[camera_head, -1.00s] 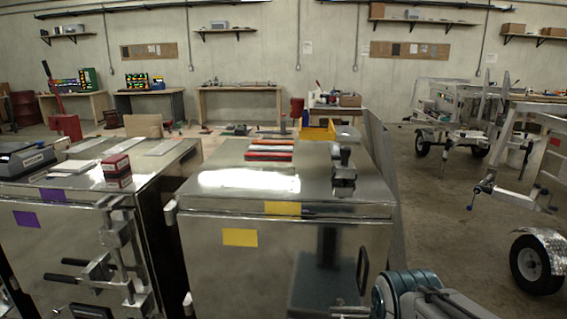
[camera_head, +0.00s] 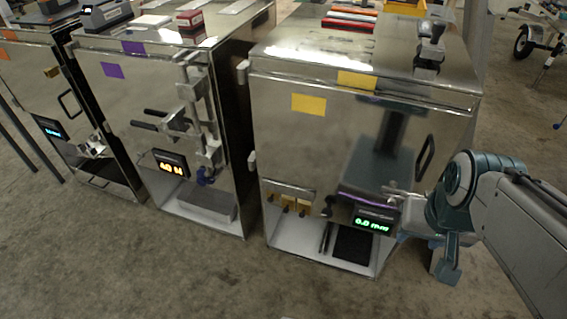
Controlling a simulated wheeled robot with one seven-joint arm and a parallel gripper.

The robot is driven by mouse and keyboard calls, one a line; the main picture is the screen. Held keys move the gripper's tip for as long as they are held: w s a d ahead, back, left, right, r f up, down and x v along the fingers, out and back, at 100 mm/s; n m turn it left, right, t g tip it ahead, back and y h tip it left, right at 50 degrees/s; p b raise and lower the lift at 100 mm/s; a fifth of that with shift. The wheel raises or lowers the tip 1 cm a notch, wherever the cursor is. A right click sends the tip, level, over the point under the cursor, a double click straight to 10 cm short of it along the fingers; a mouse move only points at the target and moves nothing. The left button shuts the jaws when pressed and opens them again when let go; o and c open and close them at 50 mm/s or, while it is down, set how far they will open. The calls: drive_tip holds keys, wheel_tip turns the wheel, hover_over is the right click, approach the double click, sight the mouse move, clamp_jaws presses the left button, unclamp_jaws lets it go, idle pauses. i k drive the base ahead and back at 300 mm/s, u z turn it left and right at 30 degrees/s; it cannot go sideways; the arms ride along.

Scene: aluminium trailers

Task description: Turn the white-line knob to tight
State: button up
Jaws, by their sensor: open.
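The cabinet with yellow labels (camera_head: 310,104) stands at centre right. Along its lower front is a row of brass knobs (camera_head: 288,203), with a dark knob (camera_head: 328,207) to their right. I cannot make out a white line on any of them. A display (camera_head: 375,220) beside them reads 0.0 rpm in green. My arm comes in from the right. My gripper (camera_head: 397,192) is at the cabinet's lower right front, partly hidden by my own arm, and small in view. I see nothing held in it. It is open, and I cannot tell whether it touches the cabinet.
A cabinet with purple labels (camera_head: 113,70) stands to the left, with clamps, a blue knob (camera_head: 204,177) and an orange display (camera_head: 171,163). Another cabinet (camera_head: 30,70) is farther left. A door handle (camera_head: 425,155) sits above my gripper. The floor in front is clear.

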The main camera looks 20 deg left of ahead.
sight(327, 213)
drive_tip(key=z, duration=1.4)
drive_tip(key=k, duration=1.35)
drive_tip(key=u, duration=1.25)
